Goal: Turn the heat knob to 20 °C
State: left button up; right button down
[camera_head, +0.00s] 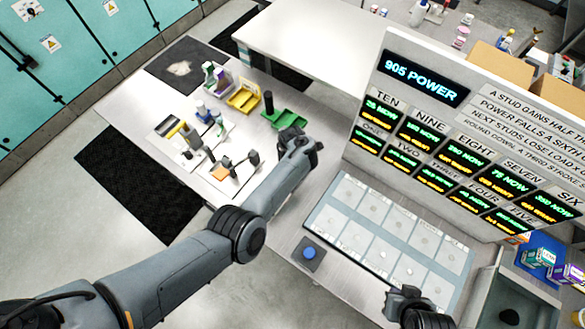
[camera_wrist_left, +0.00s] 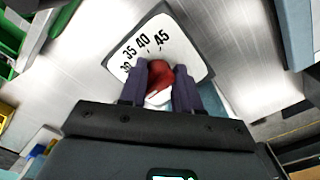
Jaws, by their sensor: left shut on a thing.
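In the left wrist view a white dial plate (camera_wrist_left: 128,62) lies on the metal table, with the numbers 35, 40 and 45 readable along its far edge and another partly covered at the left. A red knob (camera_wrist_left: 160,74) with a white part at its near end stands on it. My left gripper (camera_wrist_left: 160,86) is shut on the knob, one dark finger at each side. The rest of the scale is hidden by the gripper, so I cannot tell the knob's setting. In the head view my left gripper (camera_head: 304,146) hides the knob. My right gripper (camera_head: 405,298) is at the bottom; its fingers are unclear.
A panel of pale squares (camera_head: 388,232) and a blue button (camera_head: 309,253) lie to the right. A display board (camera_head: 425,82) rises behind the panel.

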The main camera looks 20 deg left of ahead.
pick_arm(q)
jog(key=shift+n+b, duration=0.35)
jog(key=shift+n, duration=0.85)
jog(key=shift+a, duration=0.1)
jog(key=shift+r, duration=0.1)
jog(key=o, duration=1)
jog(key=shift+a, duration=0.1)
